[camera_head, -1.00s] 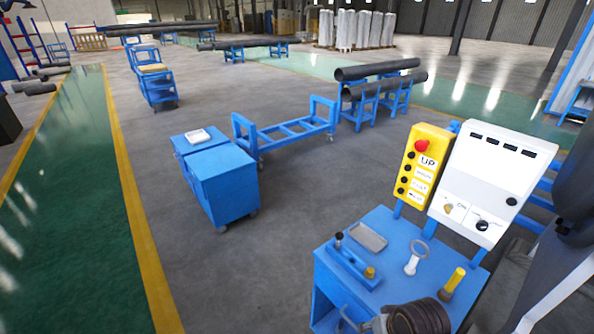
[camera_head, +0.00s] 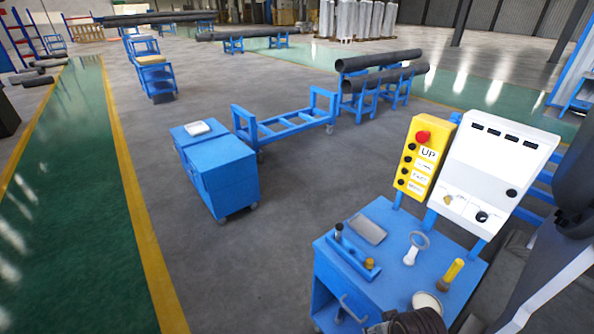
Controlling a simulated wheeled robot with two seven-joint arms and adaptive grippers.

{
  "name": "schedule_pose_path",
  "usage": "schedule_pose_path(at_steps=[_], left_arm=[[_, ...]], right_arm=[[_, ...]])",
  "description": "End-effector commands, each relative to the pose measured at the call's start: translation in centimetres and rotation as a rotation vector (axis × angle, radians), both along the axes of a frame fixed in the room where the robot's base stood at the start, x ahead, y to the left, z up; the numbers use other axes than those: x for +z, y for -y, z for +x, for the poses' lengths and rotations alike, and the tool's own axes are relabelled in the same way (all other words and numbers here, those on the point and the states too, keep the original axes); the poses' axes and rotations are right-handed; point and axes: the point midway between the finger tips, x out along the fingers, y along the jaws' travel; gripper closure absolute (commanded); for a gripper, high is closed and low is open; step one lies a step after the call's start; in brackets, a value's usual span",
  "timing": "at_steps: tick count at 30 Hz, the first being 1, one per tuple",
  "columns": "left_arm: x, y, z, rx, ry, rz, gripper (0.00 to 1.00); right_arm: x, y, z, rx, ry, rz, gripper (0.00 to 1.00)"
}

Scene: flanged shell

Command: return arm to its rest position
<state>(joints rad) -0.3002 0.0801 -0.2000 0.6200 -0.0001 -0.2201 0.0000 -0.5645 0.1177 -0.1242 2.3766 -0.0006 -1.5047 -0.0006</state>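A dark ribbed part (camera_head: 421,322) shows at the bottom edge, over the near edge of the blue work cart (camera_head: 318,290). It appears to be the end of my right arm, but most of it is cut off by the picture edge. I cannot make out fingertips or anything held. A dark and pale arm link, apparently mine, fills the lower right edge. My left arm and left gripper do not show.
The cart carries a grey tray (camera_head: 368,229), a blue block with a post, a ring-topped part (camera_head: 414,247), a yellow-handled tool (camera_head: 452,271) and a cream disc (camera_head: 427,301). A yellow button box (camera_head: 426,157) and white panel (camera_head: 497,172) stand behind. Open floor lies left.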

Motion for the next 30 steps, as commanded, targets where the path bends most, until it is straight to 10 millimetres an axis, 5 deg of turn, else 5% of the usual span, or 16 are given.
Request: schedule_pose_path(at_steps=[8, 20, 30], left_arm=[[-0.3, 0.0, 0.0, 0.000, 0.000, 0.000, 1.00], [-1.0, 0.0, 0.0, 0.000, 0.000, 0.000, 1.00], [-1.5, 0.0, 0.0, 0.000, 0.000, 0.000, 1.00]], right_arm=[[-5.1, -0.2, 0.6, 0.001, -0.019, -0.001, 0.50], [-16.4, -0.3, 0.5, 0.008, -0.053, -0.002, 0.50], [-25.6, -0.1, -1.5, 0.013, -0.082, -0.005, 0.50]])
